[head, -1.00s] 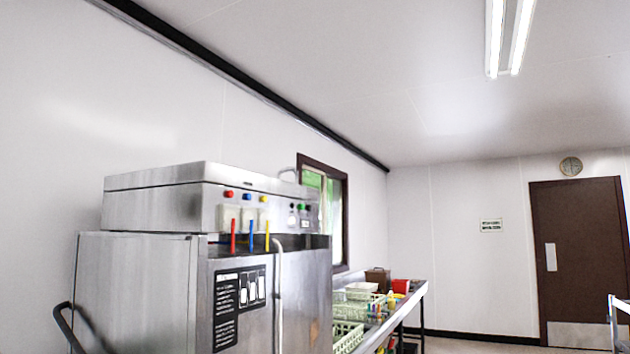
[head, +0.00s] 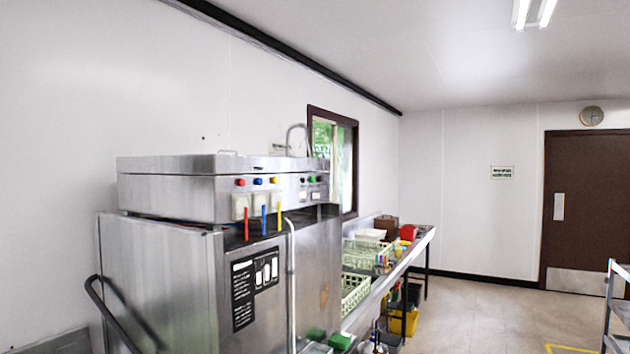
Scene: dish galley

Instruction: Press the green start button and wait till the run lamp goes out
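The steel dish machine (head: 165,270) stands at the left. Its upper front panel has a green button (head: 312,179) at the right end, beside small dark controls (head: 303,181). Further left on the panel is a row of red (head: 240,182), blue (head: 258,181) and yellow (head: 275,180) round fittings. I cannot tell which of these, if any, is the run lamp, or whether it is lit. Neither of my grippers is in view.
Right of the machine runs a steel counter (head: 410,249) with pale green racks (head: 355,293). A yellow bin (head: 404,322) stands below. A metal trolley frame (head: 612,300) is at the right edge. The floor (head: 480,310) between is open. A brown door (head: 587,215) is at the back.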

